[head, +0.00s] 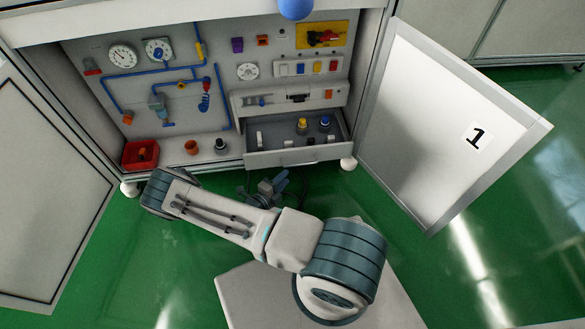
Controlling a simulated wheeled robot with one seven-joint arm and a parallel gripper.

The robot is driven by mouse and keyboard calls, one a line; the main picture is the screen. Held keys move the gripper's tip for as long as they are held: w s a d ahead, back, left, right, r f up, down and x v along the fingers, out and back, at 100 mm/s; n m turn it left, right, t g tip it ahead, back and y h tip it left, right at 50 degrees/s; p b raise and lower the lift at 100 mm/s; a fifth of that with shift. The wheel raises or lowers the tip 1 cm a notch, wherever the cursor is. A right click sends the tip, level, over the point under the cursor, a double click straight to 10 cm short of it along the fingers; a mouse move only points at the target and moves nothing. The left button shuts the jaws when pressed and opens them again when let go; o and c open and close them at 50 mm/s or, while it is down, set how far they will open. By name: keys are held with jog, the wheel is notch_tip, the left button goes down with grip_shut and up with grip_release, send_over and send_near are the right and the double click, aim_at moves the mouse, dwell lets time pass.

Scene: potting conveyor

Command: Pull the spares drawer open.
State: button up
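The spares drawer (322,152) is at the lower right of the open cabinet. It stands pulled out, with its grey inside showing. Several small parts are in it, among them a yellow-topped knob (302,126) and a blue-topped knob (325,124). My gripper (279,183) is below and in front of the drawer front, low over the green floor, and appears apart from it. It is small and dark here, partly beside my arm, so its finger gap is unclear. I see nothing held in it.
A red bin (140,154) stands at the cabinet's lower left, with an orange part (191,147) and a dark knob (220,145) to its right. The right door (430,120) and left door (45,190) stand open.

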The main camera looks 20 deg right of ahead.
jog(key=v, duration=0.4)
jog(key=shift+p, duration=0.3)
notch_tip(320, 180, up, 41)
jog(key=s+m+g+y+p, duration=0.2)
jog(key=m+g+y+p, duration=0.3)
jog(key=m+g+p, duration=1.3)
jog(key=s+a+r+m+t+y+p, duration=0.1)
jog(key=s+r+m+t+y+p, duration=0.2)
jog(key=r+m, duration=0.5)
jog(key=s+r+m+t+y+p, duration=0.3)
jog(key=r+m, duration=0.6)
jog(key=r, duration=0.8)
jog(key=s+a+r+m+t+y+p, duration=0.1)
jog(key=s+r+m+t+y+p, duration=0.2)
jog(key=s+r+m+t+p, duration=0.4)
notch_tip(320, 180, up, 6)
jog(key=shift+s+a+r+m, duration=0.25)
jog(key=shift+s+m, duration=0.25)
jog(key=shift+m, duration=0.3)
jog(key=shift+d, duration=0.1)
